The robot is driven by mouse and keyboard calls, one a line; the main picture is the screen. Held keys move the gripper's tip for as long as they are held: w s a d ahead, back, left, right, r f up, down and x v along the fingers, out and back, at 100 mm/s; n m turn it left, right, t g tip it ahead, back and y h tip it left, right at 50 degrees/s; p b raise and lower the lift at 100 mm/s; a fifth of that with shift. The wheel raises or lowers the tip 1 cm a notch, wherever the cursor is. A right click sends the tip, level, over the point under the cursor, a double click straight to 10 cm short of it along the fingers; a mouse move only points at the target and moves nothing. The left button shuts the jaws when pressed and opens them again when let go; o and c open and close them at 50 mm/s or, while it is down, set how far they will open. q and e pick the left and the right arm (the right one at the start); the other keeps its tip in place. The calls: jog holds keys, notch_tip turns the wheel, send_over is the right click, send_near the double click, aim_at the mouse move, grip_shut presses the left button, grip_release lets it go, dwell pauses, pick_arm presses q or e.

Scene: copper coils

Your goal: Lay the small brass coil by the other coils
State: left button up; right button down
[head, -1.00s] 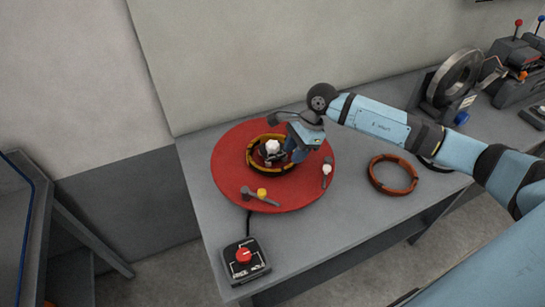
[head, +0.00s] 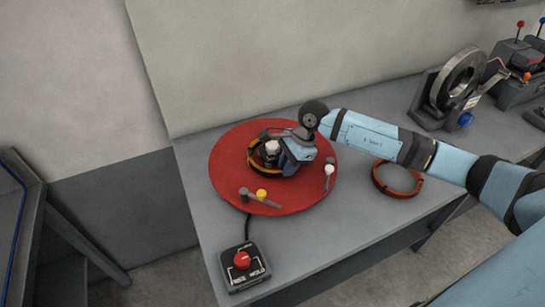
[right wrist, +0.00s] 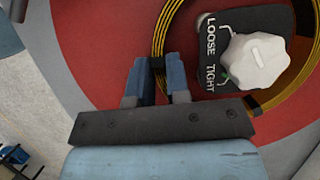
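The brass coil (head: 265,174), a yellow ring with dark tape bands, lies on the red round plate (head: 230,190), around a clamp with a white knob (head: 272,147). The right wrist view shows the coil (right wrist: 161,30) and the white knob (right wrist: 257,62) marked LOOSE and TIGHT. My right gripper (head: 286,160) is down at the coil's right side, hiding part of it. In the right wrist view its blue fingertips (right wrist: 161,75) stand either side of a dark band on the coil; I cannot tell whether they press on it. My left gripper is out of view.
A reddish copper coil (head: 397,190) lies on the grey table (head: 350,215), partly behind my right arm. Levers with yellow (head: 262,194) and white (head: 329,169) knobs sit on the plate. A red-button box (head: 244,266) is at the front. Machines stand at the back right.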

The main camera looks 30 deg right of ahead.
dwell(0.4)
jog(key=shift+r+p, duration=0.35)
jog(key=shift+r, duration=0.45)
jog(key=shift+r+p, duration=0.95)
jog(key=shift+r, duration=1.75)
